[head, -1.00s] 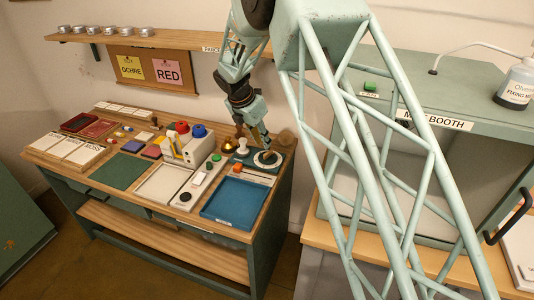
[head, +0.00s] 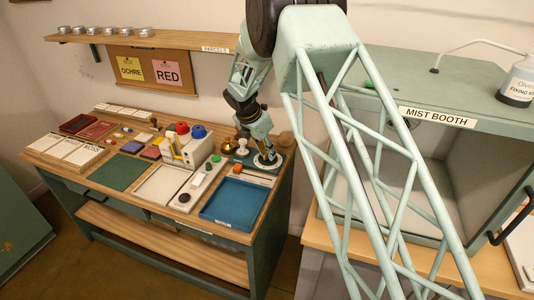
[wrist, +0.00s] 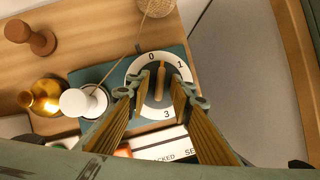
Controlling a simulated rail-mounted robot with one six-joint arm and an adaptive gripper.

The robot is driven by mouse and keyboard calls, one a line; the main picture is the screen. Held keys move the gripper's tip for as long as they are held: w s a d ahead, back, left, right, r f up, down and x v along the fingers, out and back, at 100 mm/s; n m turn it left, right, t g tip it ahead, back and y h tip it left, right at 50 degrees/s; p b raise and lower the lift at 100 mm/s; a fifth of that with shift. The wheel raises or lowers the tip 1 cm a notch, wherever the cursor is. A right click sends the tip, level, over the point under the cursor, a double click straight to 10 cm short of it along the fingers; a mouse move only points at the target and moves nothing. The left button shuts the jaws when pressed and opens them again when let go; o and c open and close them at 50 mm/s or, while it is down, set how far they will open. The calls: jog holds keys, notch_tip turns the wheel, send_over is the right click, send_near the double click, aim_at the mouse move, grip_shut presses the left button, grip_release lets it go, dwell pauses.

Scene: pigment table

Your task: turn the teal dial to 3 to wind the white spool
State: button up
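The dial (wrist: 145,107) is a white numbered disc on a teal plate (wrist: 90,75), with a narrow tan handle (wrist: 160,80) across it. In the wrist view 0, 1 and 3 show; the right finger covers part of the rim. The handle's upper end lies between 0 and 1, closer to 0. My gripper (wrist: 158,92) is open, its fingers on either side of the handle with visible gaps. In the head view my gripper (head: 266,157) is low over the dial (head: 277,162). The white spool (wrist: 83,102) stands left of the dial, a thread running upward from it.
A twine ball (wrist: 156,4) lies beyond the dial. A brass object (wrist: 40,97) and a wooden knob (wrist: 30,37) stand left. A blue tray (head: 235,203) is in front. The mist booth (head: 437,117) stands to the right.

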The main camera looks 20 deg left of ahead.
grip_shut()
